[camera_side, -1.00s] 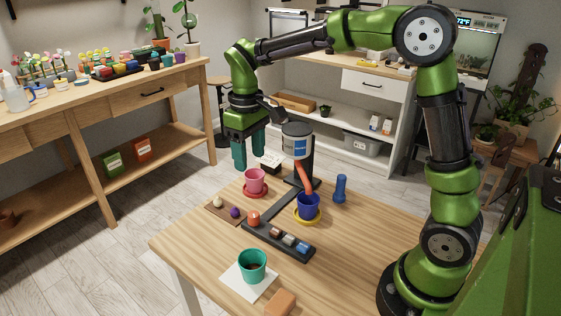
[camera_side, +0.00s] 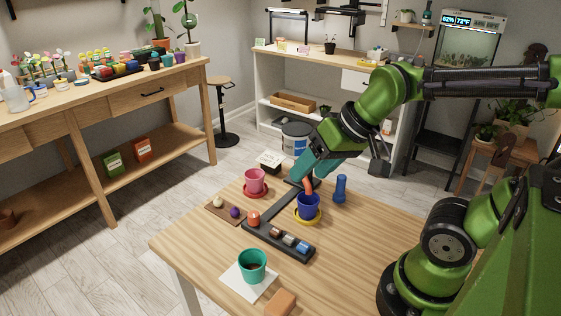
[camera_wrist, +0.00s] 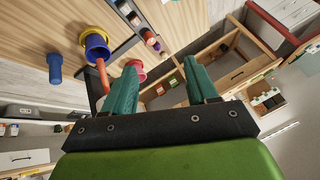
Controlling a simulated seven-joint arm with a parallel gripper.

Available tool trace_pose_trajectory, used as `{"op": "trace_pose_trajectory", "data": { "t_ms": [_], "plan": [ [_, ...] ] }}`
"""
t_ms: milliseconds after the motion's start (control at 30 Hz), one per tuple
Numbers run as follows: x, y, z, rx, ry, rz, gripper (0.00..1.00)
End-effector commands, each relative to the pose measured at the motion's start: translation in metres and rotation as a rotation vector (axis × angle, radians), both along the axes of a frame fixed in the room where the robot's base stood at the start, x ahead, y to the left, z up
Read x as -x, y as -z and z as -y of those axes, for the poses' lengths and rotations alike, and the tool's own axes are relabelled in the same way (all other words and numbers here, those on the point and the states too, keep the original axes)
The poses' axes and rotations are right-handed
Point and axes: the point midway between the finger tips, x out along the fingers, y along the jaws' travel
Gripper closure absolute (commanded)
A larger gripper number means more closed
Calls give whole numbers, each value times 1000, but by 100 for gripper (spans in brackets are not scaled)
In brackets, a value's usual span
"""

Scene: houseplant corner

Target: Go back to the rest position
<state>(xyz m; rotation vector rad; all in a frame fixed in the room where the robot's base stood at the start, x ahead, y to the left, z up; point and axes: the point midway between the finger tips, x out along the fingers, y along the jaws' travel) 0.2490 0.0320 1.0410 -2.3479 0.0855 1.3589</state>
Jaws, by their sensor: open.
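My gripper (camera_side: 303,170) is in the air over the back part of the table, behind the blue pot in the side view. Its teal fingers point down and left there. In the wrist view my gripper (camera_wrist: 163,82) has its two fingers wide apart with nothing between them. The wooden table (camera_side: 345,255) carries a pink pot (camera_side: 255,180), a blue pot (camera_side: 308,206) and a teal pot (camera_side: 252,266). An orange spout (camera_side: 309,187) stands above the blue pot; the fingers partly hide its stand in the side view.
A blue cylinder (camera_side: 340,188) stands right of the blue pot. A dark tray (camera_side: 280,240) with several small items lies in front. A white-and-blue container (camera_side: 296,137) shows behind my gripper. A wooden bench (camera_side: 110,90) stands at left. The table's right front is mostly clear.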

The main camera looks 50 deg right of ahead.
Motion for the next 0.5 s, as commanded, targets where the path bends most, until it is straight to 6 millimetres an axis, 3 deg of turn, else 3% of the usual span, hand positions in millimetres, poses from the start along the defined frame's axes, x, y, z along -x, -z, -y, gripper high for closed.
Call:
{"op": "trace_pose_trajectory", "data": {
  "t_ms": [100, 500],
  "plan": [
    [12, -6, 0, -11, 2, 51, 42],
    [13, -13, -1, -10, -1, 80, 42]
  ]
}}
